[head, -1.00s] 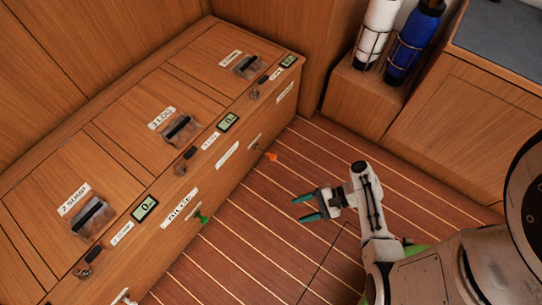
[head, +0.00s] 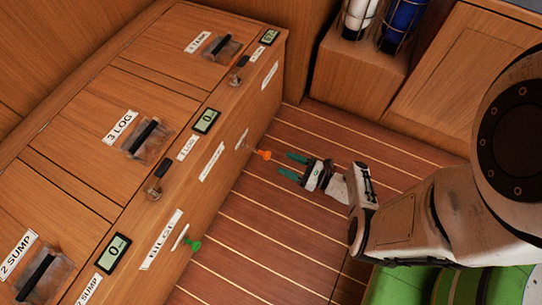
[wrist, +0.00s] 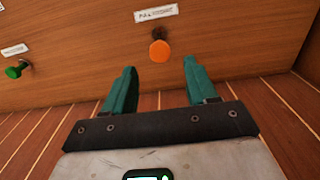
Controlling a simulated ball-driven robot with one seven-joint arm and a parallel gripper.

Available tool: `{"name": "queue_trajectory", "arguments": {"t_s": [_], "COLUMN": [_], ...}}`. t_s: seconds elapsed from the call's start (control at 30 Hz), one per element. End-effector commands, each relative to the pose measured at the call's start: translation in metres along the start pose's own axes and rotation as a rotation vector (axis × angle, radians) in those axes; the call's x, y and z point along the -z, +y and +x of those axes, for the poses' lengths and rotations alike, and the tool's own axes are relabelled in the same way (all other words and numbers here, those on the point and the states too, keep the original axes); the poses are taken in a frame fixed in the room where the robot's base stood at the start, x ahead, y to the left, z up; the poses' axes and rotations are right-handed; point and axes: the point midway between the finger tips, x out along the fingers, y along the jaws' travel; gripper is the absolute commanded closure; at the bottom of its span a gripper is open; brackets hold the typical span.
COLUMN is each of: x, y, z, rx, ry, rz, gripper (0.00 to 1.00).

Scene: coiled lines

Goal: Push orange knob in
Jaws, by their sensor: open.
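The orange knob (head: 263,154) sticks out on a stem from the front face of the wooden locker. It also shows in the wrist view (wrist: 159,50), below a white label. My gripper (head: 288,165) has teal fingers and is open and empty. It points at the locker face, to the right of the knob in the head view, with a gap between. In the wrist view the knob lies ahead of and between the two fingertips (wrist: 160,75), not touching them.
A green knob (head: 193,245) sticks out of the same face, also in the wrist view (wrist: 14,71) at left. Latches and small displays line the locker top (head: 110,90). The striped floor (head: 265,225) is clear around my gripper. White and blue bottles (head: 402,22) stand at the back.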

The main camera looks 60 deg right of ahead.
Motion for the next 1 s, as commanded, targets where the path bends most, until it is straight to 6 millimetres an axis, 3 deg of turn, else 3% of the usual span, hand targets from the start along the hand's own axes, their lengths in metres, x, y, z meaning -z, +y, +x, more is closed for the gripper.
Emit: {"name": "queue_trajectory", "arguments": {"t_s": [0.2,0.4,0.8,1.0], "x": [0.002,0.001,0.0,0.0], "y": [0.001,0.0,0.001,0.001], "z": [0.04,0.062,0.068,0.068], "rx": [-0.005,-0.002,-0.001,-0.001], "ry": [0.0,-0.001,0.0,0.0], "rz": [-0.001,-0.002,-0.001,-0.001], "gripper": [0.43,0.43,0.43,0.62]}}
